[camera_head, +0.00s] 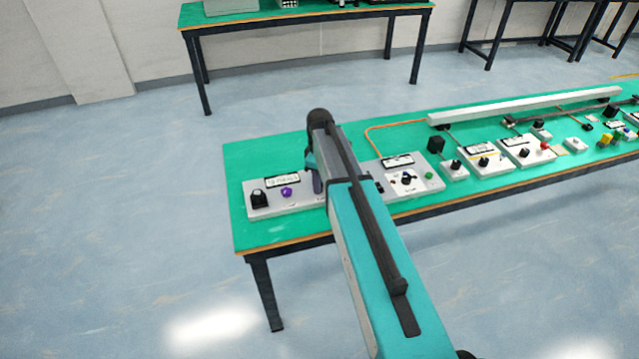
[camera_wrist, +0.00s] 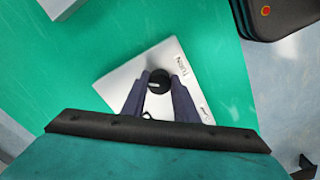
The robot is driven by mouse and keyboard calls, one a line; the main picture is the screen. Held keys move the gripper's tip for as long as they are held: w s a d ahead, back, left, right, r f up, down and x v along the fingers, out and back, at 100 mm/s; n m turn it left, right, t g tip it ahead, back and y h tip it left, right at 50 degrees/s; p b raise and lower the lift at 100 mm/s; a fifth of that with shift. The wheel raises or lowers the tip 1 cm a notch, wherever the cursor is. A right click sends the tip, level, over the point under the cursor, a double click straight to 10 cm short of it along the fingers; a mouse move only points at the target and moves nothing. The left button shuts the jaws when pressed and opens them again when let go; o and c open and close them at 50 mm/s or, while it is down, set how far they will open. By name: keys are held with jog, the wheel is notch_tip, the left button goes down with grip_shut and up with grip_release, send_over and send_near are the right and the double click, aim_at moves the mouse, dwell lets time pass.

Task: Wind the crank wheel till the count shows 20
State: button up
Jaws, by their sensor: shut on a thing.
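In the wrist view, a black round crank knob (camera_wrist: 158,79) stands on a white panel (camera_wrist: 125,98) that carries the label "TURN". My gripper (camera_wrist: 158,86) has one dark finger on each side of the knob and is shut on it. Part of the panel is hidden by the fingers and gripper body. In the head view, my gripper (camera_head: 317,182) reaches down at the bench, and my arm hides the knob. I cannot tell which display shows the count, and no count is readable.
The green bench (camera_head: 245,160) holds a left panel with a labelled plate (camera_head: 282,181), a black switch (camera_head: 258,198) and a purple knob (camera_head: 286,192). To the right are a panel with a dial (camera_head: 407,179), several control boxes and a long white bar (camera_head: 520,108).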

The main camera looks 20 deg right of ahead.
jog(key=m, duration=0.6)
jog(key=shift+s+a+m+b, duration=0.1)
jog(key=shift+m+b, duration=0.2)
dwell(0.4)
jog(key=o, duration=1.1)
jog(key=shift+c, duration=0.2)
jog(key=shift+r, duration=0.1)
notch_tip(320, 180, up, 14)
jog(key=b, duration=0.2)
jog(key=shift+f+b, duration=0.2)
jog(key=shift+b, duration=0.1)
